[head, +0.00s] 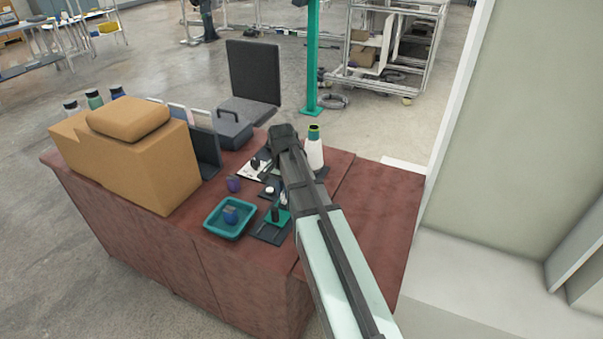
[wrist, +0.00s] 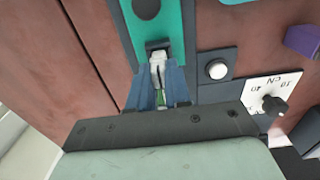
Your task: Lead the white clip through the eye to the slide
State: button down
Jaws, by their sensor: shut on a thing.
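In the wrist view, my gripper (wrist: 159,82) is shut on the white clip (wrist: 157,62), a small pale piece between its bluish fingers. A bit of green shows lower between the fingers. Just beyond the fingertips, a dark block (wrist: 158,44) stands on a teal plate (wrist: 172,28); it may be the eye, but no opening can be made out. In the head view, the teal plate (head: 277,217) is near the tray; my gripper (head: 268,168) is small there and the clip cannot be made out.
A white button (wrist: 217,70) on a dark plate and a dark knob (wrist: 272,104) on a white card sit right of my gripper.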

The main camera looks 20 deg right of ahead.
jog(key=shift+f, duration=0.65)
dwell(0.6)
jog(key=c, duration=0.8)
grip_release()
jog(key=shift+o, duration=0.2)
jog(key=shift+r, duration=3.5)
